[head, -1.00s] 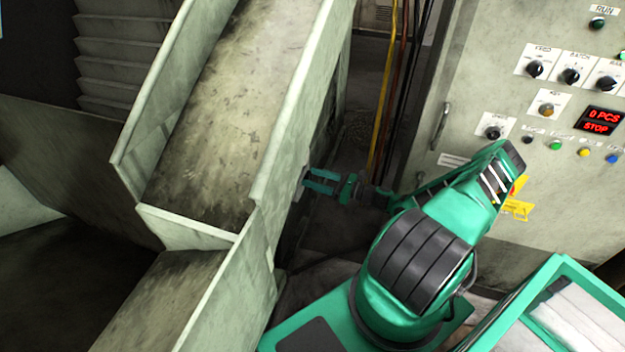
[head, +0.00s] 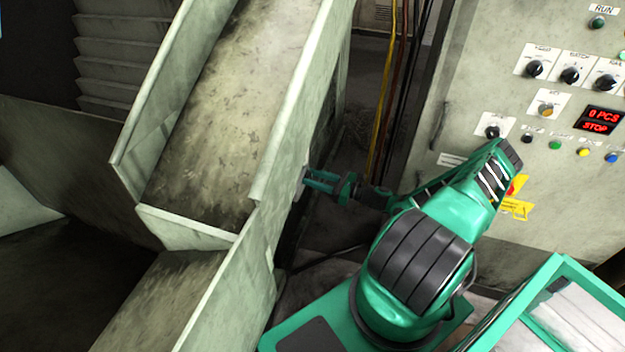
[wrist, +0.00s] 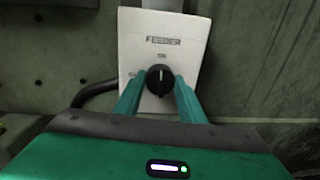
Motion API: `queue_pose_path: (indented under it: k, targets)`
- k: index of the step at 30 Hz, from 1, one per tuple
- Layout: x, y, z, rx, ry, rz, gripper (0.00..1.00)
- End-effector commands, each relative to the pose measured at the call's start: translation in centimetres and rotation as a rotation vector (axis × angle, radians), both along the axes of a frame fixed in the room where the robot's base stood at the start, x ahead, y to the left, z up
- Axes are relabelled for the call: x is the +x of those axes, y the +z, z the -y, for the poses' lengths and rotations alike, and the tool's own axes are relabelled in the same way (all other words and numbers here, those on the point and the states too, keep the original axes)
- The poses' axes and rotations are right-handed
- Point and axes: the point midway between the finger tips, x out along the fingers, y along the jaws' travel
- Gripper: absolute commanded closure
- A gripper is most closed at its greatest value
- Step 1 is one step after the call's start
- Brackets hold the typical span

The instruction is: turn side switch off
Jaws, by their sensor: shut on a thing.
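The side switch is a black round knob (wrist: 159,80) on a white box labelled FEEDER (wrist: 163,38). A white mark on the knob points up, towards the word ON. A label left of the knob is mostly hidden by a finger. My gripper (wrist: 158,90) is shut on the knob, one green finger on each side of it. In the head view my gripper (head: 307,181) reaches left to the outer side of the chute wall, where only a pale edge of the switch box shows.
The sloping metal chute (head: 215,130) stands left of my gripper. A control cabinet (head: 470,95) with knobs, buttons and a red display (head: 600,120) is on the right. Yellow and dark cables (head: 385,90) hang between them. A dark hose (wrist: 95,93) runs beside the switch box.

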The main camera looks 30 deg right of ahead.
Motion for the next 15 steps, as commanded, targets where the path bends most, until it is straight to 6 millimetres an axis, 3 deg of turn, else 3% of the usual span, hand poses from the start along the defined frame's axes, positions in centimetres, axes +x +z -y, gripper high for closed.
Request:
queue_pose_path:
  k: [15]
  targets:
    - [0.04,-0.11,0.04,-0.367,-0.002,0.286,0.86]
